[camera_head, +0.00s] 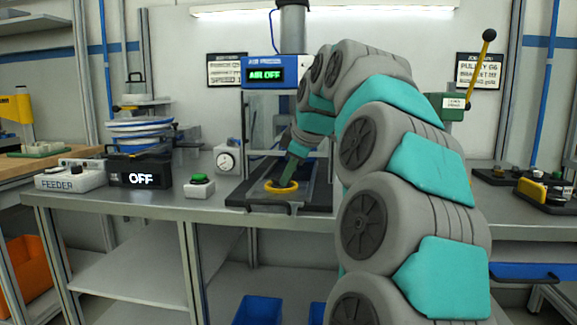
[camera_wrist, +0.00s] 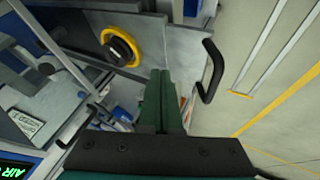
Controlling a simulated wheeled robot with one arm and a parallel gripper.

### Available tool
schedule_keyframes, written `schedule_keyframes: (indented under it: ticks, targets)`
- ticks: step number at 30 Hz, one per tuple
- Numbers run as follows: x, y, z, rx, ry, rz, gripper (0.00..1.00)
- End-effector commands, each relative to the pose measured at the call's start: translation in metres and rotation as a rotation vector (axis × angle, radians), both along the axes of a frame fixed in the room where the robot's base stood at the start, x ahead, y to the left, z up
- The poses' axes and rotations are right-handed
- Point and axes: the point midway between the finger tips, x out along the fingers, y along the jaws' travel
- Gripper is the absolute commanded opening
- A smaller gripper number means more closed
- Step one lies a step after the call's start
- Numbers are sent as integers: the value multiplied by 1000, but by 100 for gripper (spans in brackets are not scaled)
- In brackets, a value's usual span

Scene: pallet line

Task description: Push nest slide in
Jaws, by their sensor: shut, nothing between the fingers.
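The nest slide (camera_head: 240,196) is a dark flat plate under the air press, drawn out toward the bench's front edge. It carries a yellow ring (camera_head: 268,188) with a dark centre and has a black bar handle at its front. In the wrist view the slide (camera_wrist: 152,40) shows its yellow ring (camera_wrist: 108,36) at upper left and its handle (camera_wrist: 211,70) at right. My gripper (camera_head: 285,182) points down at the slide, its green fingers overlapping the ring in the head view. In the wrist view my gripper (camera_wrist: 161,76) is shut and empty, between ring and handle. Contact cannot be told.
The air press (camera_head: 262,74) reads AIR OFF. Bench space (camera_head: 165,203) at front left is clear.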

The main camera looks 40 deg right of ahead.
Motion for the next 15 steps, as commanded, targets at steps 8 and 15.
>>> schedule_keyframes:
  ticks: [8,15]
  targets:
    - [23,-4,-32,3,4,0,0]
    - [38,-15,-40,1,1,-2,0]
